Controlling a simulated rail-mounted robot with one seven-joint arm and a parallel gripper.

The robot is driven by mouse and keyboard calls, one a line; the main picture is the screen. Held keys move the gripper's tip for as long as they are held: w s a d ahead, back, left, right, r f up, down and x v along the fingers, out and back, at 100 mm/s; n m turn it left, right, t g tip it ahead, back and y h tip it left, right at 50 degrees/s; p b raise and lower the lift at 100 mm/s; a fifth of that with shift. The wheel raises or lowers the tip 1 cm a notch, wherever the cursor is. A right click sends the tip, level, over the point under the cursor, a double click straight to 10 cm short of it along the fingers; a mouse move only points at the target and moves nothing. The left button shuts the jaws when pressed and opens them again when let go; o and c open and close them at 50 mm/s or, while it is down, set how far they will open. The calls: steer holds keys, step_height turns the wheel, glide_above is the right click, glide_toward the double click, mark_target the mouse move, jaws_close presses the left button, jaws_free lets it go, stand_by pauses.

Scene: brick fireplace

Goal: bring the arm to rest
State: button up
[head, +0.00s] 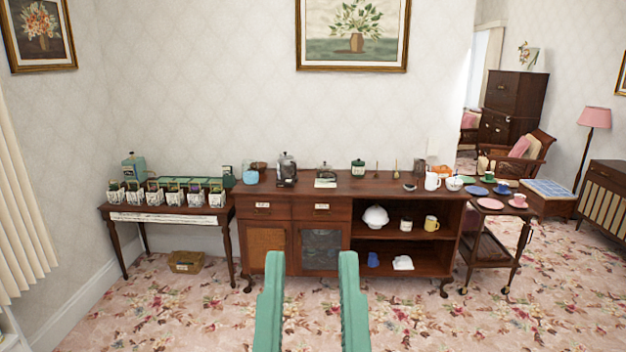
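My gripper (312,262) shows at the bottom middle of the head view. Its two green fingers point upward in the picture and stand well apart, with nothing between them. Through the gap I see the floral carpet and the front of the wooden sideboard (337,209). The fingers appear in front of the sideboard and touch nothing that I can see. The rest of my arm is out of view.
A side table (115,230) with several patterned tins stands at left, a box (185,262) under it. The sideboard top holds jars, a kettle and a white jug (432,181). A trolley (490,250) with plates and cups stands at right. The carpet (440,318) in front is clear.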

step_height(320, 180, up, 21)
steer(key=p, duration=1.6)
steer(key=shift+f, duration=0.2)
steer(key=shift+a, duration=0.1)
